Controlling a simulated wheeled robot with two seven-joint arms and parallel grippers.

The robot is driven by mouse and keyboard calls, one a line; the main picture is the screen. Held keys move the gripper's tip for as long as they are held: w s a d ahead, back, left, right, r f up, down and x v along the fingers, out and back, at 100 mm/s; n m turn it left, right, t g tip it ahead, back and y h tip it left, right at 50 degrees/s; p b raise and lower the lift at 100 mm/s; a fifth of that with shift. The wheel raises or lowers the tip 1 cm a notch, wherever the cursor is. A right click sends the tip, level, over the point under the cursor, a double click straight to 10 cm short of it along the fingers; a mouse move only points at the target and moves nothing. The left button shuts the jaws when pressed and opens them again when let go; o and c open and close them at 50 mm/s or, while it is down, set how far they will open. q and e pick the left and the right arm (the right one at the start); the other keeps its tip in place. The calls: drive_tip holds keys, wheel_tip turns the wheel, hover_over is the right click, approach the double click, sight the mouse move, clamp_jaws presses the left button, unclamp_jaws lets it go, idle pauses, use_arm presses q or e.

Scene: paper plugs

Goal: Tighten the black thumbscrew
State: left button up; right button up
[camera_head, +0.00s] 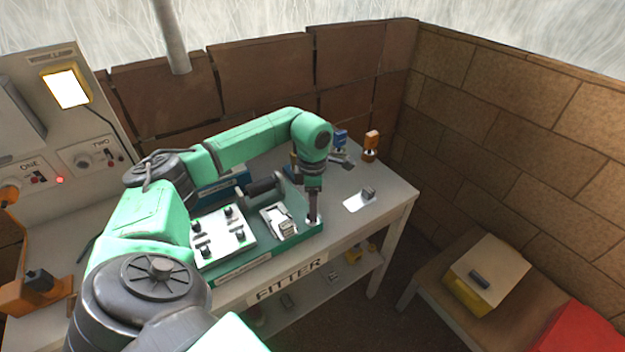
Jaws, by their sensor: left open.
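My left gripper (312,218) points straight down at the right front corner of a green tray (262,262), its tips over a small pale round spot. What lies between the fingers is hidden or too small to tell. A white plate (218,250) on the tray carries several black thumbscrew-like knobs (240,235), to the left of the gripper. I cannot tell which is the task's black thumbscrew. My right gripper is not in view.
The bench (395,200) is labelled FITTER. A white device (279,219) sits on the tray left of the gripper. A blue item (340,137) and an orange item (371,145) stand at the back. The bench's right front is mostly clear. A box (487,273) sits on a low bench at right.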

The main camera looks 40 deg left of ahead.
use_arm(q)
drive_tip(key=shift+f+b, duration=1.05)
drive_tip(key=shift+f, duration=0.6)
clamp_jaws()
drive_tip(key=c, duration=0.9)
unclamp_jaws()
clamp_jaws()
drive_tip(key=shift+m, duration=1)
drive_tip(key=shift+m+b, duration=0.3)
drive_tip(key=shift+m, duration=0.5)
